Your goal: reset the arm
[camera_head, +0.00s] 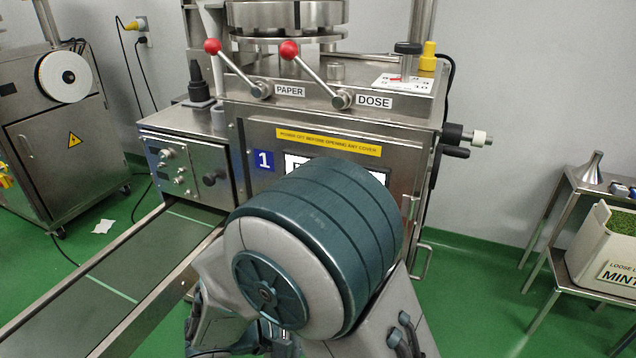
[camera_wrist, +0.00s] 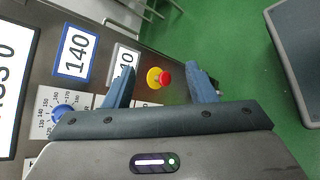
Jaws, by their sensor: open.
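My arm fills the lower middle of the head view, with its large dark teal joint in front of the steel packing machine (camera_head: 300,133). In the head view my gripper's fingers are hidden behind or below the arm. In the wrist view my gripper (camera_wrist: 161,85) is open, its two blue fingers apart with nothing held. Beyond the fingertips is a panel (camera_wrist: 100,35) with a red and yellow button (camera_wrist: 158,78), a blue dial (camera_wrist: 63,114) and a label reading 140 (camera_wrist: 76,54). I cannot tell whether the fingers touch the panel.
The machine has two red-knobbed levers, PAPER (camera_head: 213,47) and DOSE (camera_head: 290,51). A conveyor (camera_head: 120,275) runs to the lower left. A steel cabinet (camera_head: 65,150) stands at left. A shelf (camera_head: 560,190) with a MINT bin (camera_head: 603,250) stands at right. Green floor (camera_head: 480,300) is clear between machine and shelf.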

